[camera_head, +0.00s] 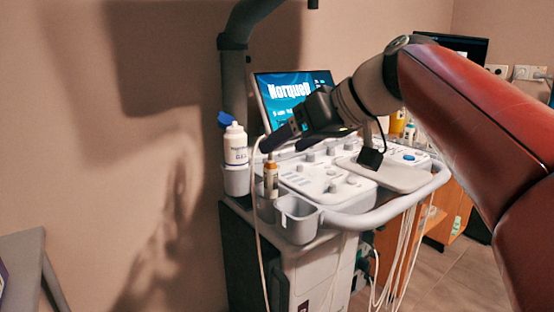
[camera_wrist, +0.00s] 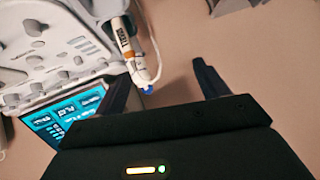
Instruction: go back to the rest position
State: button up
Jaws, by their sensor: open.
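My gripper (camera_head: 284,146) is over the left front part of the ultrasound machine's control panel (camera_head: 325,182), in front of its screen (camera_head: 290,90). In the wrist view my gripper (camera_wrist: 161,72) has its two dark fingers wide apart, with nothing between them. A slim white probe-like item with an orange band (camera_head: 271,178) stands in a holder at the panel's left edge, below the fingers. It also shows in the wrist view (camera_wrist: 124,42), beyond the fingers and apart from them. My arm comes in from the right and hides part of the panel and background.
A white gel bottle with a blue cap (camera_head: 235,146) stands in a holder left of the panel. An empty grey cup holder (camera_head: 297,220) is at the front left corner. White cables (camera_head: 401,250) hang at the front. A wooden cabinet (camera_head: 440,220) stands behind right.

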jog(key=s+d+f+m+h+b, duration=0.1)
jog(key=s+d+f+m+h, duration=0.1)
jog(key=s+f, duration=0.4)
jog(key=s+d+f+m+h+b, duration=0.1)
jog(key=s+d+f+m+h, duration=0.2)
jog(key=f, duration=1.2)
jog(key=s+d+f+m+h+b, duration=0.1)
jog(key=s+d+f+m+h, duration=0.2)
jog(key=s+d+f, duration=0.4)
notch_tip(320, 180, down, 4)
jog(key=shift+s+d+f+h, duration=0.25)
jog(key=shift+s+d+h, duration=0.15)
jog(key=shift+s, duration=0.75)
